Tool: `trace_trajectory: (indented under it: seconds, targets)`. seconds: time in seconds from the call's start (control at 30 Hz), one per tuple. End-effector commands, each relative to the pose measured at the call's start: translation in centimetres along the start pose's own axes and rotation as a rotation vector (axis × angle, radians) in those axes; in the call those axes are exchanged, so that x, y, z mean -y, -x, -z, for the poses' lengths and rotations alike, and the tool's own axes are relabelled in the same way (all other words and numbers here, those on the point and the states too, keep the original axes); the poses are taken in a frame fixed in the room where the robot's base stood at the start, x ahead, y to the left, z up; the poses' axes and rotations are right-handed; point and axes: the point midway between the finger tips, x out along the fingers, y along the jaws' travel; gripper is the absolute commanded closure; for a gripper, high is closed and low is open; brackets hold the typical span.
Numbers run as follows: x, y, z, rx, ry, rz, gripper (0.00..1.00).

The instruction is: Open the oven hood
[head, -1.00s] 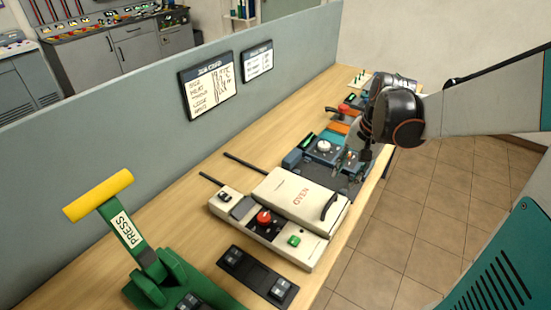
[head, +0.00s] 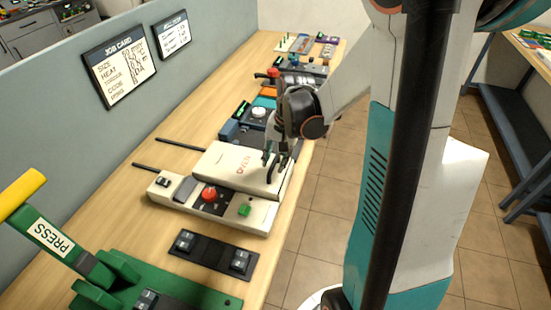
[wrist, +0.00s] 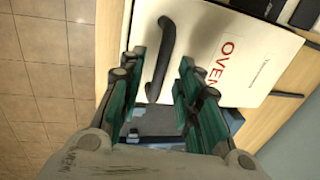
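The oven (head: 213,193) is a cream box on the bench with a flat cream hood (head: 226,164) marked OVEN, lying closed. The hood has a dark curved handle (wrist: 164,60), seen in the wrist view between and beyond my fingers. My gripper (head: 275,165) is at the hood's right side, by the handle. In the wrist view my gripper (wrist: 158,88) has its two green-padded fingers spread apart with nothing held between them. The handle's near end lies between the fingertips; I cannot tell whether they touch it.
A red knob (head: 209,194) and a green button (head: 244,210) sit on the oven's front. A black switch panel (head: 212,255) and a green press (head: 110,280) stand nearer. Blue equipment (head: 240,130) is behind. A grey partition (head: 60,120) borders the bench's left.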

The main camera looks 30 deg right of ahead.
Motion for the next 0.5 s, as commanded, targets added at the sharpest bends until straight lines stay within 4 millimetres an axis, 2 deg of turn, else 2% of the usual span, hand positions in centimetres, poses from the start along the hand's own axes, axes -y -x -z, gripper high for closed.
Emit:
trace_trajectory:
  seconds: [0.1, 0.23, 0.5]
  targets:
    - [0.01, 0.03, 0.0, 0.0, 0.0, 0.0, 0.69]
    - [0.0, 0.04, 0.01, 0.0, 0.0, 0.0, 0.98]
    - [0.14, 0.01, 0.01, 0.0, 0.001, 0.0, 1.0]
